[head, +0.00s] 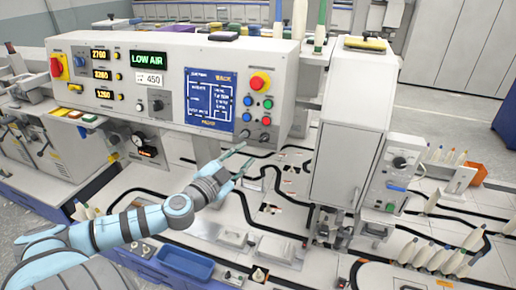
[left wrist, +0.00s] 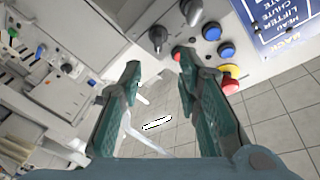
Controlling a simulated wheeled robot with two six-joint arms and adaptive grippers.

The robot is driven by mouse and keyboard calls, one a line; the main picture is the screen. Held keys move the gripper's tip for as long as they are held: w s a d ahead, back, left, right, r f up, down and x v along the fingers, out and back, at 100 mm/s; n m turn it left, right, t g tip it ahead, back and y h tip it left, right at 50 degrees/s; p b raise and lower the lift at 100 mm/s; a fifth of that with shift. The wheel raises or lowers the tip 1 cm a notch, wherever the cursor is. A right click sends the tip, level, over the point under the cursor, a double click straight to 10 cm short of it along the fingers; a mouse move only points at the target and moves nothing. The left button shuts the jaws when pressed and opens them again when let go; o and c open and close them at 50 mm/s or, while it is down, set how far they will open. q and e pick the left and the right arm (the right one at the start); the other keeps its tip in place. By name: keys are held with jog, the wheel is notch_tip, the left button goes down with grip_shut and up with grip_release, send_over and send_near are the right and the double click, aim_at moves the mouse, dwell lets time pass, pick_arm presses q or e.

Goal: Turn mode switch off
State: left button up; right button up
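The white control panel carries two black rotary knobs at its lower right, a left one (head: 246,130) and a right one (head: 265,137). No label I can read tells which is the mode switch. My left gripper (head: 243,157) is open and empty, just below and in front of these knobs. In the left wrist view, one black knob (left wrist: 157,37) shows beyond the gap between the open fingers, and another (left wrist: 191,10) lies further up. No finger visibly touches a knob. Which way the knobs point is too small to tell. My right gripper is not in view.
Coloured push buttons (head: 268,103) and a red emergency stop (head: 259,82) sit close above the knobs. A blue screen (head: 210,100) is left of them. A white cabinet (head: 350,140) stands to the right. A blue tray (head: 184,264) lies below the arm.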

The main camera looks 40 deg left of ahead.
aim_at(262, 140)
pick_arm(q)
jog(key=w, duration=0.2)
jog(key=w+p, duration=0.1)
jog(key=w, duration=0.1)
jog(key=w+p, duration=0.1)
jog(key=w, duration=0.2)
jog(key=shift+w+a, duration=0.1)
jog(key=shift+a, duration=0.2)
jog(key=shift+w+a+f+p, duration=0.1)
jog(key=shift+w+p, duration=0.2)
jog(key=shift+w, duration=0.5)
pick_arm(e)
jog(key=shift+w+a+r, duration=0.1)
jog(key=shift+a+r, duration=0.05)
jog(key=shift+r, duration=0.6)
